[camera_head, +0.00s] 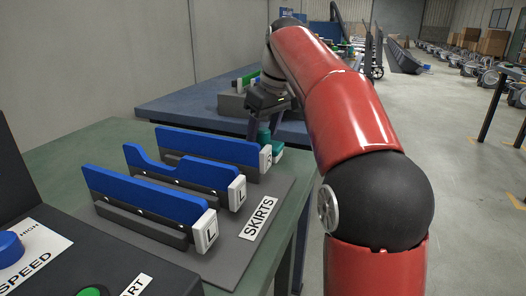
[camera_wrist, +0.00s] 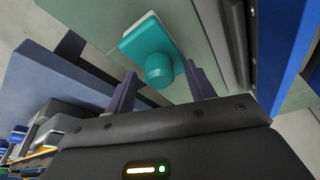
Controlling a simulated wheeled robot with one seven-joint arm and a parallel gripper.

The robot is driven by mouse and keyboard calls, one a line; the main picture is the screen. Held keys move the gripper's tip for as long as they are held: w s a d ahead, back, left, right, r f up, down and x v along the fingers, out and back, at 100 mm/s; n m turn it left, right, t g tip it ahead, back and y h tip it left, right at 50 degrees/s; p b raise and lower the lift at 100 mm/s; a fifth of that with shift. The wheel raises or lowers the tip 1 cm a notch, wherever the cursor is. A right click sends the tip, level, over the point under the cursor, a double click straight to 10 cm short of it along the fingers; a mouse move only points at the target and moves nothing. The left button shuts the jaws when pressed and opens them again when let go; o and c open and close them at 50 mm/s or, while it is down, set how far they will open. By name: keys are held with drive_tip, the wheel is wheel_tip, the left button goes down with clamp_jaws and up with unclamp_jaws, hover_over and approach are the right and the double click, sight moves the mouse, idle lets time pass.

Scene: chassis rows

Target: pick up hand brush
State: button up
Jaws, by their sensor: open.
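The teal hand brush (camera_wrist: 150,38) shows in the wrist view as a flat block with a round knob toward my gripper and a pale strip along one edge. In the head view the brush (camera_head: 268,141) is on the green table, by the far end of the blue skirts, partly hidden. My gripper (camera_wrist: 160,82) is open, its two dark fingers pointing at the brush with the knob near the gap between them. In the head view my gripper (camera_head: 264,126) is just above the brush. I cannot tell whether the fingers touch it.
Several blue skirts (camera_head: 165,196) with white end labels stand upright on a grey board (camera_head: 240,240) on the green table (camera_head: 85,140). A blue table (camera_head: 190,105) with parts stands behind. A control panel (camera_head: 90,270) is at front left. Open floor lies to the right.

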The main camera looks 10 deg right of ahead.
drive_tip(key=shift+f, duration=0.35)
drive_tip(key=shift+c, duration=0.4)
drive_tip(key=c, duration=1)
drive_tip(key=shift+r, duration=0.15)
drive_tip(key=shift+c, duration=0.2)
